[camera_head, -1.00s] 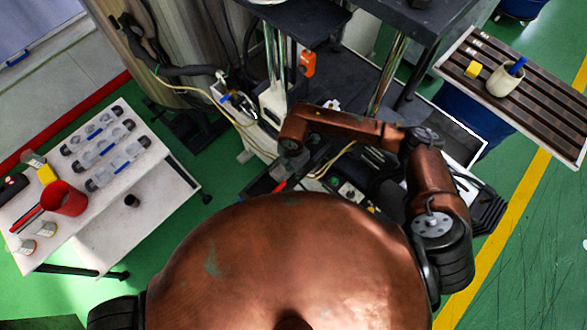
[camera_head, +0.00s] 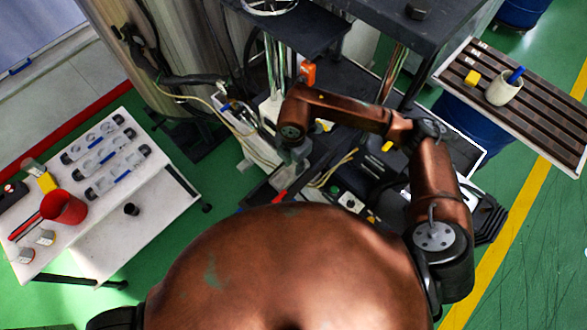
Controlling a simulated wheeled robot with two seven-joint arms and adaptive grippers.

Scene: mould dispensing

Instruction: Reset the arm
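My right arm comes in from the right, bends at the elbow and reaches left across the dark machine base. My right gripper (camera_head: 291,157) hangs below the end of the forearm, small and partly hidden by the arm. I cannot make out its fingers or anything held in it. My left gripper and forearm are not in view; only a dark part of my left shoulder shows at the bottom left.
A white table (camera_head: 140,215) at left carries a red cup (camera_head: 64,208), a yellow block (camera_head: 47,182) and clear moulds (camera_head: 104,156). A slatted table (camera_head: 540,118) at right holds a pale cup (camera_head: 503,88) and a yellow block (camera_head: 472,78). A dark machine (camera_head: 380,20) stands ahead. Green floor is clear at right.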

